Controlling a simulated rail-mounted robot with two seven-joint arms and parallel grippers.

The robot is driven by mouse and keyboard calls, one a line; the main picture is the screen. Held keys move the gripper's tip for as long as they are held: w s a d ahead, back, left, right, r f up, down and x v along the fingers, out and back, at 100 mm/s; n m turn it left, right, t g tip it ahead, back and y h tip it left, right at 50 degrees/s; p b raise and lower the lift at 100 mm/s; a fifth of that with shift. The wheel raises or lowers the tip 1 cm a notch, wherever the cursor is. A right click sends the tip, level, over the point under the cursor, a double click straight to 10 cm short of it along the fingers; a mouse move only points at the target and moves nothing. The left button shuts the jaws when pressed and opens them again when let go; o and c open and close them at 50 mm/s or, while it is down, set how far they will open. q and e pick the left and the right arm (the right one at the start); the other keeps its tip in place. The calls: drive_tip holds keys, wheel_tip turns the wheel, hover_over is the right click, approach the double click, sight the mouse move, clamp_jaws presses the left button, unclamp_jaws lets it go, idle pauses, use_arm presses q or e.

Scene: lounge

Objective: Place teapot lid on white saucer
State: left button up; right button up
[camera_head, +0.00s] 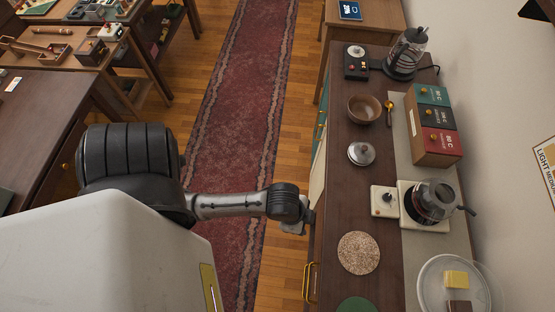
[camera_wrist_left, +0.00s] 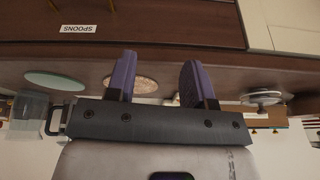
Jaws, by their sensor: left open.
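A round silvery lid-like piece with a small knob (camera_head: 361,153) lies on the dark counter, with a pale rim around it; I cannot tell whether that rim is a separate saucer. It also shows at the right in the left wrist view (camera_wrist_left: 262,97). A glass pot with a dark handle (camera_head: 436,199) stands on a white hot plate; I cannot tell whether it is lidded. My left gripper (camera_wrist_left: 158,65) is open and empty, its purple fingers facing the counter's front edge. In the head view its wrist is beside the counter, left of the speckled mat; its fingertips are hidden there. My right gripper is out of view.
On the counter (camera_head: 340,205) are a speckled round mat (camera_head: 358,253), a green disc (camera_head: 357,305), a brown bowl (camera_head: 364,109), a spoon (camera_head: 389,112), coloured boxes (camera_head: 436,130), a glass kettle (camera_head: 407,50) and a plate with yellow and brown blocks (camera_head: 436,296). A brass handle (camera_head: 309,281) is below the edge.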

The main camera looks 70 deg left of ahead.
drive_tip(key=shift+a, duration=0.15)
use_arm(q)
drive_tip(key=s+a+n+y, duration=0.1)
drive_tip(key=s+a+n, duration=0.2)
drive_tip(key=s, duration=0.3)
drive_tip(key=shift+a+r+n+y, duration=0.3)
drive_tip(key=shift+r+n, duration=0.15)
drive_tip(key=shift+n, duration=0.25)
